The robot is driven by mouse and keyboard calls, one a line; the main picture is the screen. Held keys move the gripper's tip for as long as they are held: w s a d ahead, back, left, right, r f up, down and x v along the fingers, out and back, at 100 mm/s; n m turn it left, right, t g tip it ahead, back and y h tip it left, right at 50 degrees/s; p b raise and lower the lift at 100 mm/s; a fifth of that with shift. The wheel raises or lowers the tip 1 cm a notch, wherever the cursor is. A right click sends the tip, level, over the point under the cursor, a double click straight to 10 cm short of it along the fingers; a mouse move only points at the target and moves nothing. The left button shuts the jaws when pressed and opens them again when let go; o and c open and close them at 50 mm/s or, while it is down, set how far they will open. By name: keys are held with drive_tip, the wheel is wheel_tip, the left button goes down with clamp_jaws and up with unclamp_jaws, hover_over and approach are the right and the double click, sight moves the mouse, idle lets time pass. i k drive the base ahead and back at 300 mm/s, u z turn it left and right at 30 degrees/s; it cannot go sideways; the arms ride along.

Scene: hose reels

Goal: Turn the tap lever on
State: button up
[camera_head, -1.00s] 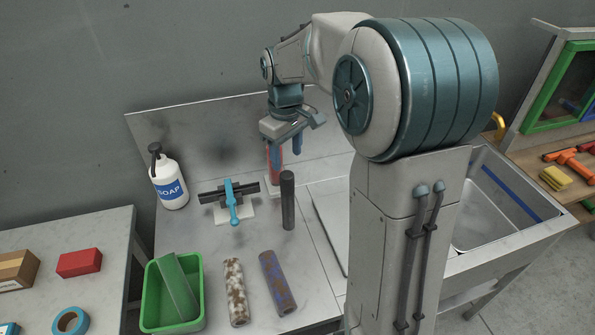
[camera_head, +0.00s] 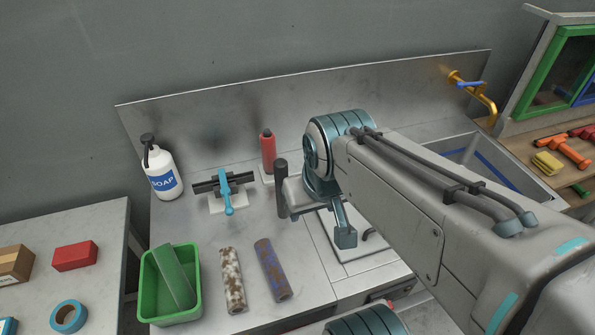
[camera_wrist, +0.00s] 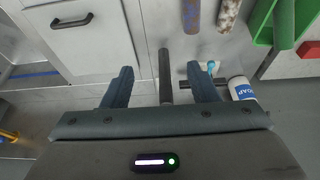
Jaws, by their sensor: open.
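The tap (camera_head: 484,100) is a yellow pipe on the back panel above the sink, with a blue lever (camera_head: 470,84) across its top. In the wrist view a small yellow part (camera_wrist: 8,135) shows at the left edge; it may be the tap. My gripper (camera_wrist: 160,75) is open, its two blue fingers apart. A dark upright post (camera_wrist: 165,70) shows between them in the wrist view; I cannot tell its distance. In the head view my gripper is partly hidden by my arm, near the post, left of the sink and well apart from the tap.
The sink basin (camera_head: 462,150) is partly behind my arm. Two cylinders and a green bin (camera_head: 197,290) are in front. A green-framed cabinet (camera_head: 545,90) stands right.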

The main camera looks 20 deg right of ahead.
sight(460, 84)
drive_tip(key=k, duration=0.5)
drive_tip(key=z, duration=1.55)
drive_tip(key=i, duration=0.3)
drive_tip(key=u, duration=0.05)
